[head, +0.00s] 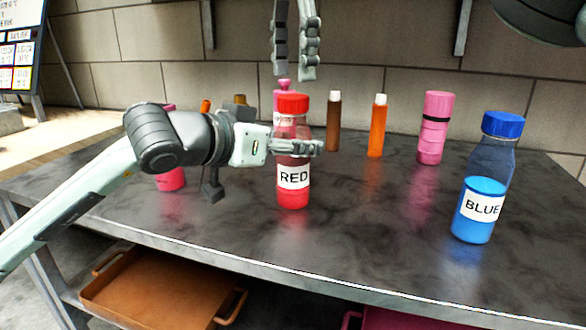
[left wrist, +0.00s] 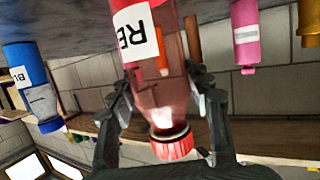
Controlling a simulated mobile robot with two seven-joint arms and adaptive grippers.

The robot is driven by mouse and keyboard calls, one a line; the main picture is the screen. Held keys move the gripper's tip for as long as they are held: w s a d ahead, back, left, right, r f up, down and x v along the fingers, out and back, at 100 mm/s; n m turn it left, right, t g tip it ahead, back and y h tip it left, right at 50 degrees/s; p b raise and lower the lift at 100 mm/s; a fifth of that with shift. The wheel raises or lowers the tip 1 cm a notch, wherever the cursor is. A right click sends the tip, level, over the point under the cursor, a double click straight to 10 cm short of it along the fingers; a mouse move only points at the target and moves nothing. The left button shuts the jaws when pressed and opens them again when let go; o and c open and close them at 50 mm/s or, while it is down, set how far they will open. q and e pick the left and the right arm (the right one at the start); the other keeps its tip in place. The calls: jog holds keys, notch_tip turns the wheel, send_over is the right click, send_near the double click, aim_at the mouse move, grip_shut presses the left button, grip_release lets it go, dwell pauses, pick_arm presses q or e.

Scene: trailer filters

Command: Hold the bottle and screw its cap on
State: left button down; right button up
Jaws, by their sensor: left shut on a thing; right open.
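A clear bottle with red contents and a label reading RED (head: 292,192) stands upright on the dark table. Its red cap (head: 293,103) sits on top of the neck; I cannot tell how tightly. My left gripper (head: 300,147) comes in from the left and is shut around the bottle's upper body. In the left wrist view the bottle (left wrist: 155,80) hangs upside down in the picture between the fingers, with the red cap (left wrist: 172,145) at its end. My right gripper (head: 294,75) points down above the cap, open and empty, its fingertips apart from it.
A blue bottle labelled BLUE (head: 480,212) stands at the right. Pink (head: 433,128), orange (head: 377,128) and brown (head: 334,122) bottles stand behind. Another pink item (head: 171,181) is partly hidden by my left arm. An orange tray (head: 150,295) lies below the tabletop.

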aim_at(293, 96)
jog(key=n, duration=0.6)
jog(key=shift+r, duration=0.25)
jog(key=n, duration=0.7)
jog(key=shift+r, duration=0.35)
jog(key=n, duration=0.3)
jog(key=r+n, duration=0.1)
jog(key=n, duration=0.2)
jog(key=shift+n, duration=0.4)
jog(key=n, duration=0.3)
jog(key=r+n, duration=0.1)
jog(key=n, duration=0.2)
jog(key=shift+r+n, duration=0.15)
jog(key=shift+n, duration=0.25)
jog(key=shift+f, duration=4.05)
